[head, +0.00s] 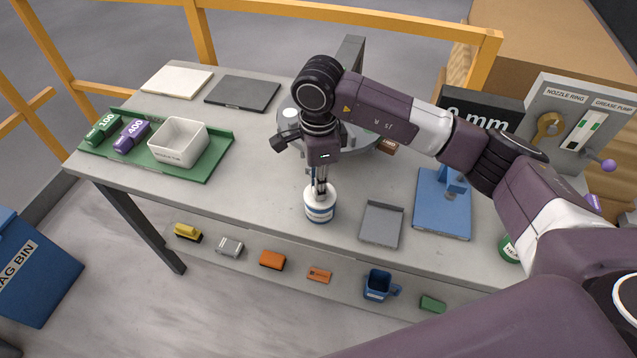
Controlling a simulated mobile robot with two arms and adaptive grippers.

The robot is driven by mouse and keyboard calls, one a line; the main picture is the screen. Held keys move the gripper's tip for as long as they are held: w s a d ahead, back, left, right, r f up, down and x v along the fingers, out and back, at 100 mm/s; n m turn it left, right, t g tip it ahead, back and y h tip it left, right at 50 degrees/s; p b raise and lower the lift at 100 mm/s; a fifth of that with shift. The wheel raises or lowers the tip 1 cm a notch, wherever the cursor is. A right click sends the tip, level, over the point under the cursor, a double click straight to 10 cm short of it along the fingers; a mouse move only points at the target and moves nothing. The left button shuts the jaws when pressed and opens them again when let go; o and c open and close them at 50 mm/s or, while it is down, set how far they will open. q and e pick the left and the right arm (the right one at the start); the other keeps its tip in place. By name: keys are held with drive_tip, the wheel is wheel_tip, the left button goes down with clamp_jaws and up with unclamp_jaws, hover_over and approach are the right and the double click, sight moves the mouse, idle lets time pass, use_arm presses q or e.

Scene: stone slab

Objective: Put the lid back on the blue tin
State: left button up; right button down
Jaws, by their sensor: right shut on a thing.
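The blue tin (319,213), a small round can with blue and white bands, stands upright on the stone slab near its front edge. A white lid (312,193) is at its top, directly over the tin's mouth. My right gripper (320,184) points straight down at the lid, its fingers close together and shut on it. The lid appears level, but I cannot tell whether it is fully seated or just above the rim. The fingertips hide the lid's middle. My left gripper is not in view.
A grey tray (381,224) and a blue plate (438,215) lie right of the tin. A green tray (212,158) with a white box (179,143) is at left. A grey disc (288,117) stands behind my gripper. Several small items lie on the lower shelf.

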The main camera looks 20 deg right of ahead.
drive_tip(key=b, duration=0.2)
drive_tip(key=shift+f+b, duration=0.15)
drive_tip(key=shift+b, duration=0.25)
idle(3.0)
idle(0.3)
drive_tip(key=c, duration=1.8)
unclamp_jaws()
drive_tip(key=shift+o, duration=0.4)
drive_tip(key=o, duration=0.4)
drive_tip(key=shift+r+p, duration=1.5)
drive_tip(key=shift+r, duration=2.05)
